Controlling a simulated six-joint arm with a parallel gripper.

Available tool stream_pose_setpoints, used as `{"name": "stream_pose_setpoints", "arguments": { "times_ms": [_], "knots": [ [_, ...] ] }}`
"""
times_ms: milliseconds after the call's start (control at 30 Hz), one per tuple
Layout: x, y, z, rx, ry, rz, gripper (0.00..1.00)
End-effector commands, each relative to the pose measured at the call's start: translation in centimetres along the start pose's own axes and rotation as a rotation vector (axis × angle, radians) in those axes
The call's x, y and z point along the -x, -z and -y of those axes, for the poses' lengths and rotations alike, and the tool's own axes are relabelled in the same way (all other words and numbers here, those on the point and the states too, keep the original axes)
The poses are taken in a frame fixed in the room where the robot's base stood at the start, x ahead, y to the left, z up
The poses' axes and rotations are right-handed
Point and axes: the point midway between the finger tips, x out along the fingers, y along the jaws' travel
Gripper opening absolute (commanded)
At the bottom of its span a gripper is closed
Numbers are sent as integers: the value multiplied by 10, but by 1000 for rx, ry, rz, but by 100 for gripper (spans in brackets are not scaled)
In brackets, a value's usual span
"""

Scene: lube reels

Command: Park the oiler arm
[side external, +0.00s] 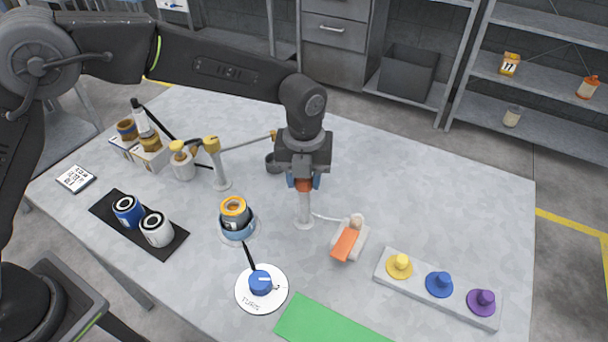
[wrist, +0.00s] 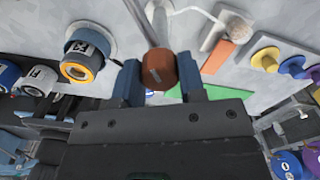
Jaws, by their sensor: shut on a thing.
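My gripper (side external: 304,181) is shut on a brown-orange cap (wrist: 160,72) at the top of a grey-white post (side external: 305,211). In the wrist view its two blue fingers sit on either side of the cap. The post stands upright on the table. A thin white rod or line runs from it to a beige piece with an orange flap (side external: 346,244). A second white post with a yellow top (side external: 213,160) stands to the left, with a thin arm (side external: 250,142) reaching right to a yellow tip. I cannot tell which of these is the oiler arm.
A reel stack with an orange top (side external: 234,213) and a white dial with a blue knob (side external: 260,286) stand left of the post. A black mat (side external: 182,235) holds blue and white reels. A rack (side external: 412,284) carries yellow, blue and purple knobs. The right table area is clear.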

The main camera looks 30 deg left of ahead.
Motion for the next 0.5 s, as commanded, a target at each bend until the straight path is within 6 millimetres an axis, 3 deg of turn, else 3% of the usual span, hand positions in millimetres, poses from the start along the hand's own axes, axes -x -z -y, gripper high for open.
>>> {"name": "stream_pose_setpoints", "arguments": {
  "times_ms": [500],
  "knots": [
    [1,0,0,-41,2,1,0]
  ]
}}
